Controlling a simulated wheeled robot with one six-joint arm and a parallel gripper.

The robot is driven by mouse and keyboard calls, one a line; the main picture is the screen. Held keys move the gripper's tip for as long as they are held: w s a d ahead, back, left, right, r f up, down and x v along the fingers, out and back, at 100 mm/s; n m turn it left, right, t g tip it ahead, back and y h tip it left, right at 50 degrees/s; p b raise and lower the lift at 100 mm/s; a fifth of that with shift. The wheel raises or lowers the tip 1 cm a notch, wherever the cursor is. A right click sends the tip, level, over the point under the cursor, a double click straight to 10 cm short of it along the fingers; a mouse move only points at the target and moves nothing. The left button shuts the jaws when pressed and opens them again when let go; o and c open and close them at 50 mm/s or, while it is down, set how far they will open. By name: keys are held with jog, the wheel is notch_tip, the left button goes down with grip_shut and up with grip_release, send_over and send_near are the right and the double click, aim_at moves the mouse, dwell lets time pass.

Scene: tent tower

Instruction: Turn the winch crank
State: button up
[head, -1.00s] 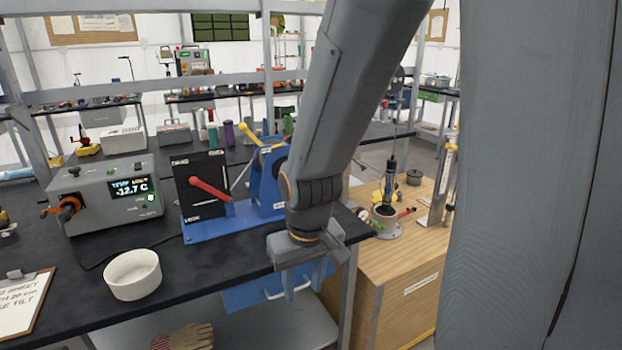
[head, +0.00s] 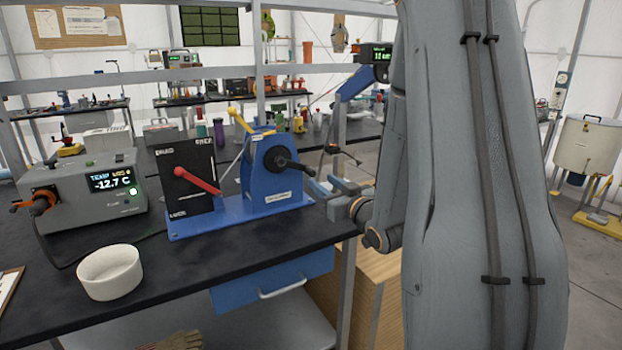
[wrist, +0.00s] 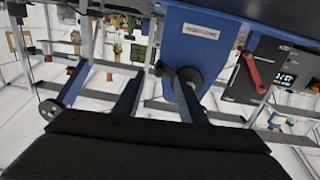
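The winch (head: 275,183) is a blue housing on a blue base plate on the dark bench. Its black crank (head: 280,159) sticks out of the front face, with a short arm and grip reaching right. My gripper (head: 322,187) is just right of and a little below the crank, fingers pointing left toward the winch. In the wrist view, which looks upside down, the two fingers (wrist: 152,84) are apart with nothing between them. The crank (wrist: 189,76) shows by the tip of the right finger there; I cannot tell whether they touch.
Left of the winch stands a black panel with a red lever (head: 197,180). A yellow lever (head: 240,121) rises behind the winch. A grey temperature unit (head: 85,196) and white bowl (head: 110,271) stand further left. A blue drawer (head: 270,285) hangs under the bench edge.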

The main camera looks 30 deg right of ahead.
aim_at(313, 174)
jog(key=w+p, duration=0.1)
jog(key=w, duration=0.6)
jog(key=shift+w+r, duration=0.1)
jog(key=shift+w, duration=0.25)
grip_shut()
